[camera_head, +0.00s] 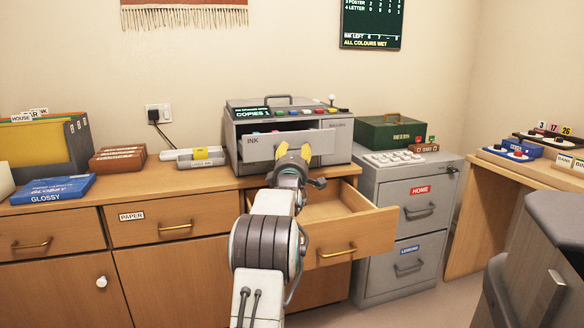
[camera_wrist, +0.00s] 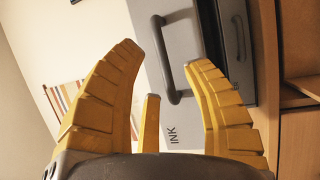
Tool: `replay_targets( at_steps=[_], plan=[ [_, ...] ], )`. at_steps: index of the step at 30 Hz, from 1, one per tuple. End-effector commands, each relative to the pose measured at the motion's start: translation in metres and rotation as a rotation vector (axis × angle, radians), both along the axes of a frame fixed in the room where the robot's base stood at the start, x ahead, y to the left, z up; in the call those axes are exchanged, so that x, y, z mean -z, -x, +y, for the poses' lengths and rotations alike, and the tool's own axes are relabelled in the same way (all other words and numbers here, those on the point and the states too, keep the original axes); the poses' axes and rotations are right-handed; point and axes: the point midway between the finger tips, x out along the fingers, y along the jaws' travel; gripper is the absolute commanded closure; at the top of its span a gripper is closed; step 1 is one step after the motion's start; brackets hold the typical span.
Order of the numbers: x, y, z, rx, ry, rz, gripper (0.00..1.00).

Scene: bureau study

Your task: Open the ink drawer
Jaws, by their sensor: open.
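The ink drawer (camera_head: 322,145) is a grey front marked INK on the grey copier (camera_head: 340,130). It stands out from the copier, and coloured items show behind its front. In the wrist view the drawer front (camera_wrist: 150,18) carries a dark grey bar handle (camera_wrist: 160,40), with a gap beside the front. My gripper (camera_head: 294,150), with yellow fingers, is in front of the drawer and covers its handle in the head view. In the wrist view my gripper (camera_wrist: 166,55) is open, with the handle between its fingertips in the picture. I cannot tell whether they touch.
A wooden drawer (camera_head: 352,235) below the copier is pulled out, under my arm. A grey filing cabinet (camera_head: 405,190) with a green box (camera_head: 391,132) stands at right.

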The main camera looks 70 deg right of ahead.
Motion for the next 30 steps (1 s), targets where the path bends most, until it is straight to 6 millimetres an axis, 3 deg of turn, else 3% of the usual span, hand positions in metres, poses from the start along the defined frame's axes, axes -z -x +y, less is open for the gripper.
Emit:
replay_targets(
  at_steps=[18,30],
  plan=[
    [0.011,0.015,0.063,0.0,-0.001,0.0,0.55],
    [0.013,0.019,0.077,-0.001,0.001,0.0,0.55]
  ],
)
